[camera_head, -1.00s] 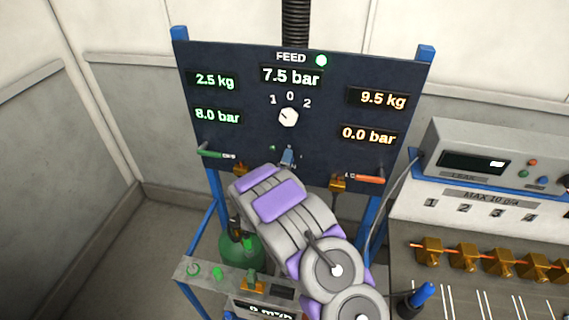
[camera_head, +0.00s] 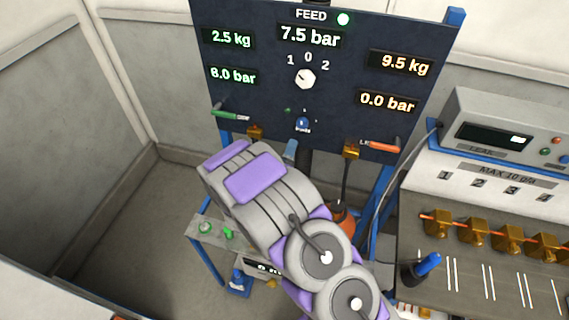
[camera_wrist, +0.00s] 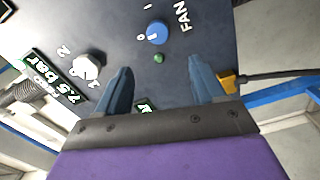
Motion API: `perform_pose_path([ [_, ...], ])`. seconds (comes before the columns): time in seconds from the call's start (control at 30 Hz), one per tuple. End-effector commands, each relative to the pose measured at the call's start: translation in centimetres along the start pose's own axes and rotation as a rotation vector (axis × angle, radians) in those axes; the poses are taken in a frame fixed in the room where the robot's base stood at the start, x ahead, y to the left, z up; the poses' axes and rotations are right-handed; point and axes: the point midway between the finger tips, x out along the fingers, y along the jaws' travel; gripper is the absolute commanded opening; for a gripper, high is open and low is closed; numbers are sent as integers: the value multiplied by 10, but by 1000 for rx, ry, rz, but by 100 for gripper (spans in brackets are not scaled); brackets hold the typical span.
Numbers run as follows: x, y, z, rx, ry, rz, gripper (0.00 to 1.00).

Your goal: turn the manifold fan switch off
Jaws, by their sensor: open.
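The blue fan switch (camera_head: 303,123) is a round knob low on the dark panel, clear of my gripper. In the wrist view the knob (camera_wrist: 158,33) has FAN beside it and marks 0 and I. Its white line seems to face the 0. A small dull green lamp (camera_wrist: 158,57) is beside it. My gripper (camera_wrist: 160,68) is open and empty, its two blue fingers apart and short of the knob. In the head view only a blue finger (camera_head: 290,150) shows, below the knob; my arm hides the rest.
A white selector knob (camera_head: 305,78) marked 1, 0, 2 is above the fan switch on the panel (camera_head: 270,60). A green-handled valve (camera_head: 230,115) is at left and an orange-handled valve (camera_head: 382,146) at right. A grey bench unit (camera_head: 500,140) with brass valves stands at right.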

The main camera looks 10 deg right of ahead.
Motion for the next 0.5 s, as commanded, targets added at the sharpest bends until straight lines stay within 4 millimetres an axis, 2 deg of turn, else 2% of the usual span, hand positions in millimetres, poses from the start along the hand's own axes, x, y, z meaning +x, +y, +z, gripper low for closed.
perform_pose_path([
  [0.03,-9,-1,0,-3,2,-2,69],
  [0.2,-29,-1,0,-2,1,-2,69],
  [0.5,-40,-1,0,-2,0,-2,69],
])
